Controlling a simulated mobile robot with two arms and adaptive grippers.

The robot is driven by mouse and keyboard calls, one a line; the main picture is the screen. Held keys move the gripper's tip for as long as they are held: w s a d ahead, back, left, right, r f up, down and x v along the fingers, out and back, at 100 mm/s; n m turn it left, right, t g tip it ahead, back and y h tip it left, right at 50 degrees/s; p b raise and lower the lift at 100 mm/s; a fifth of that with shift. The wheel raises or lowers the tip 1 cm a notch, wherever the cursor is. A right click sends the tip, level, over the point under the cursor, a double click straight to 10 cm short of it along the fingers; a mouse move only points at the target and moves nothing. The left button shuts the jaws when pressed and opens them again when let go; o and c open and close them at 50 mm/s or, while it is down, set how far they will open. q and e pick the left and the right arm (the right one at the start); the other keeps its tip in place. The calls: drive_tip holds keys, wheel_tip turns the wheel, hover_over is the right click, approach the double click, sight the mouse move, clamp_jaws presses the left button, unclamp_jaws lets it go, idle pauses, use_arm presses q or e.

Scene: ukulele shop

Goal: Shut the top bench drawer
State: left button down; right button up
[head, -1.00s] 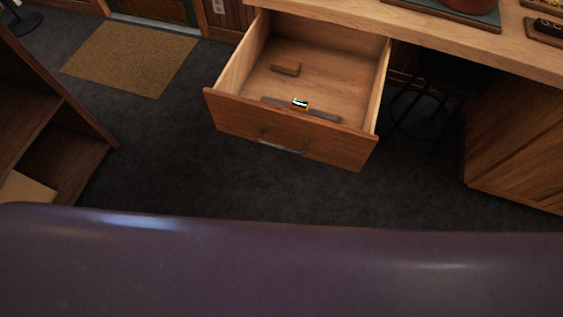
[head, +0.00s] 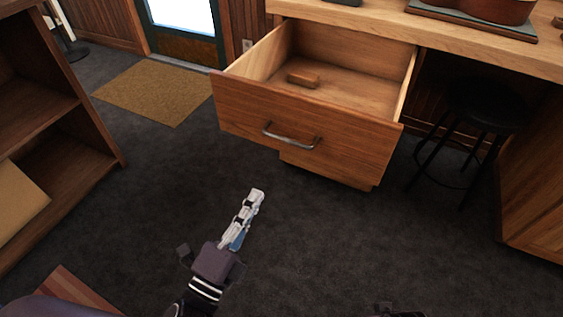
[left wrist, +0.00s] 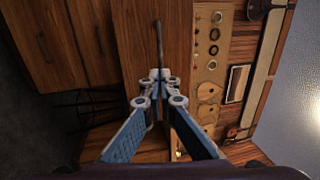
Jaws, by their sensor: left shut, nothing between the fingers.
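The top bench drawer (head: 345,135) stands pulled out from under the bench top, its wooden front facing me, with a curved metal handle (head: 290,141). A small wooden block (head: 303,79) lies inside; the space just behind the front is hidden. My left gripper (head: 257,196) is shut and empty, in front of and below the drawer front, apart from it in the head view. In the left wrist view the closed fingertips (left wrist: 160,76) point toward the drawer front (left wrist: 140,35) and its handle (left wrist: 159,42); the remaining gap is hard to judge.
The bench top (head: 390,25) runs above, with an instrument on a mat (head: 470,22) at right. A black stool (head: 480,110) stands right of the drawer. A wooden shelf (head: 95,125) is at left, a doormat (head: 155,92) behind. Dark floor before the drawer is clear.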

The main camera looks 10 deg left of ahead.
use_arm(q)
drive_tip(key=p+x, duration=0.1)
drive_tip(key=x, duration=1.2)
drive_tip(key=shift+w, duration=0.35)
use_arm(e)
drive_tip(key=f, duration=0.2)
drive_tip(key=s+f, duration=0.1)
drive_tip(key=f, duration=0.2)
drive_tip(key=shift+s, duration=0.1)
use_arm(q)
drive_tip(key=shift+w, duration=0.1)
use_arm(e)
drive_tip(key=shift+d, duration=0.1)
